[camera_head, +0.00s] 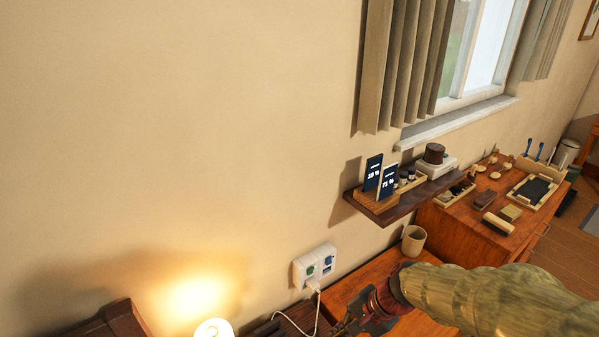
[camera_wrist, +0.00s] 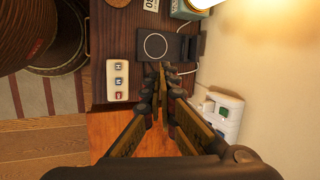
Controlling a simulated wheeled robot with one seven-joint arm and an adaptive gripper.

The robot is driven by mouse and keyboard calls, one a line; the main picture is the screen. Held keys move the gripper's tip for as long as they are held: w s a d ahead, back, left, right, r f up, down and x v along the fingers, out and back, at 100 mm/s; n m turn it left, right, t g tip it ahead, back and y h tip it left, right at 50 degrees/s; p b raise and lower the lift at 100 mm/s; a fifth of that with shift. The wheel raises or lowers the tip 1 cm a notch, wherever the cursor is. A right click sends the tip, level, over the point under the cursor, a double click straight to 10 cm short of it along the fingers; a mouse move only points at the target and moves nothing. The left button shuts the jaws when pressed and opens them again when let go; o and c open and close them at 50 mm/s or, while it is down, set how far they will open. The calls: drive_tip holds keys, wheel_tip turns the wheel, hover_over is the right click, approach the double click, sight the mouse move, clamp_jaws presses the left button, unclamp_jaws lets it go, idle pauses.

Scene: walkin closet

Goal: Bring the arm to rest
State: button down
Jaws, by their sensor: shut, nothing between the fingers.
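My gripper (camera_head: 358,326) is low in the head view, near the bottom edge, at the end of my arm that comes in from the lower right. Part of it is cut off there. In the wrist view my gripper (camera_wrist: 161,68) has its two fingers meeting at the tips, with nothing between them. The fingertips point toward a black pad with a pale ring (camera_wrist: 158,46) on a dark wooden surface (camera_wrist: 112,32). I cannot tell the height of the gap between them.
A wall socket block (camera_head: 315,266) with a white cable is close to the gripper. A white three-button box (camera_wrist: 117,80) lies left of the pad. A cup (camera_head: 414,240) stands behind my arm. A shelf (camera_head: 388,217) and a cluttered dresser (camera_head: 470,226) are at right. A lit lamp (camera_head: 213,329) is at left.

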drive_tip(key=s+d+r+n+t+h, duration=0.2)
drive_tip(key=s+d+r+n, duration=0.2)
drive_tip(key=r, duration=0.5)
drive_tip(key=s+d+r+n+t+h, duration=0.2)
drive_tip(key=s+d+r+n, duration=0.3)
drive_tip(key=s+r, duration=0.3)
drive_tip(key=shift+d+r+h, duration=0.25)
drive_tip(key=shift+r+h, duration=0.25)
drive_tip(key=shift+r, duration=0.2)
